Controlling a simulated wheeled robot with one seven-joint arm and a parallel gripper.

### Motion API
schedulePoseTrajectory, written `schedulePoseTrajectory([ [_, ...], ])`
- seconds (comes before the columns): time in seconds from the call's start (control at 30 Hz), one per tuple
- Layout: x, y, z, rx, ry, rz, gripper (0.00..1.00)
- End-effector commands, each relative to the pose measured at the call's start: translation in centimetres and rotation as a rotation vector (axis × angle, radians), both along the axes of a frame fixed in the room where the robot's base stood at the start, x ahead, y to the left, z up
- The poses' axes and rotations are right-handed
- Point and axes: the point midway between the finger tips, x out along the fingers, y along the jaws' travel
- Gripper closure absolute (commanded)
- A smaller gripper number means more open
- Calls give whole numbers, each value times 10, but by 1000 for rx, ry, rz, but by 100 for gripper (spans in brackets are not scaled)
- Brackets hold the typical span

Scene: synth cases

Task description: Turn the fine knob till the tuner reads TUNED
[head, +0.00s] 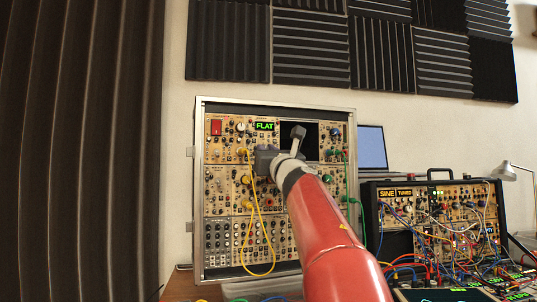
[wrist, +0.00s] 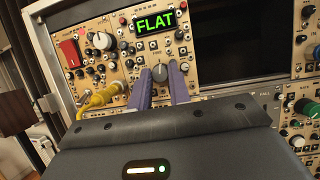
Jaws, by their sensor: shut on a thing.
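The tuner display (head: 264,126) on the tall modular case reads FLAT in green letters. It also shows in the wrist view (wrist: 155,22). In the head view my gripper (head: 265,158) and red arm hide the knob and part of the panel.
A larger pale knob (wrist: 102,40) and a red switch (wrist: 70,51) are left of the display. A yellow cable (wrist: 100,97) plugs in close by my left finger. A smaller case (head: 437,220) at right has displays reading SINE and TUNED. A laptop (head: 371,148) stands behind.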

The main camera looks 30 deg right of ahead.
Motion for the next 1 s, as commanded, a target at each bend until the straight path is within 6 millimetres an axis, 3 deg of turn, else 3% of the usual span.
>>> schedulePoseTrajectory([
  [0.6, 1, 5, 2, 557, -79, 2, 100],
  [1.0, 1, 6, 3, 777, -110, 2, 100],
])
